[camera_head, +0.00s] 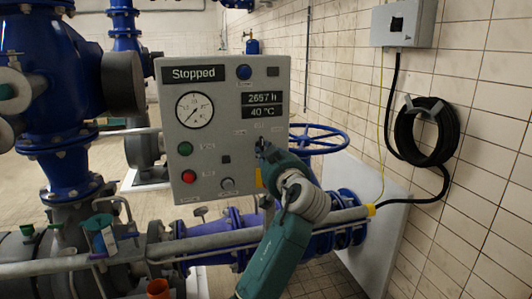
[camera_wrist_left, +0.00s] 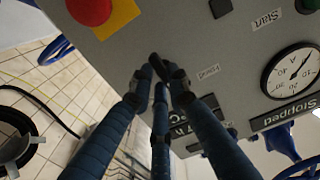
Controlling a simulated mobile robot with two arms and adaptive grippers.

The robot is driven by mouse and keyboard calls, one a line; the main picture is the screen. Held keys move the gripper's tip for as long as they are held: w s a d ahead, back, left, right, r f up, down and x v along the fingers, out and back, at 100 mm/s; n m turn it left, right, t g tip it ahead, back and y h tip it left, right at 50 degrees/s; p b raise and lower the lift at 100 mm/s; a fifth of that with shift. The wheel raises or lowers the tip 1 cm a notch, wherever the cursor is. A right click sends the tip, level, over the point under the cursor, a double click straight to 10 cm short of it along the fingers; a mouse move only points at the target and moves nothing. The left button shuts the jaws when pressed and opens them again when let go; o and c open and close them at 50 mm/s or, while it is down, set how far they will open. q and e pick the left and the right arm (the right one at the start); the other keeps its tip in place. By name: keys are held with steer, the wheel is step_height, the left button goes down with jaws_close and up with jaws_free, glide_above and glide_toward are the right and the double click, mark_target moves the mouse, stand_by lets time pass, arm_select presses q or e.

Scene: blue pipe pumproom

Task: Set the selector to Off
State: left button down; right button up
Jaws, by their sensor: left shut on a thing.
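The grey control panel (camera_head: 218,110) carries a "Stopped" display (camera_head: 194,73), a round gauge (camera_head: 195,110) and several buttons. My left gripper (camera_head: 263,146) is at the panel's right side, below the "40 °C" readout (camera_head: 263,112). In the left wrist view its dark fingers (camera_wrist_left: 160,70) come together against the panel face. They are shut on the selector, which they hide almost wholly, so I cannot tell its setting. Small labels (camera_wrist_left: 208,72) show beside the fingertips. My right gripper is not in view.
A red mushroom button (camera_wrist_left: 91,8) on a yellow plate sits close to the fingers. A green button (camera_head: 185,148) and a red button (camera_head: 189,176) are at the panel's left. A blue handwheel (camera_head: 325,137) stands behind. A black hose coil (camera_head: 425,132) hangs on the tiled wall.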

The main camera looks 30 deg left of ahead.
arm_select(q)
steer(key=c, duration=1.7)
jaws_free()
steer(key=shift+o, duration=0.2)
steer(key=v, duration=1.2)
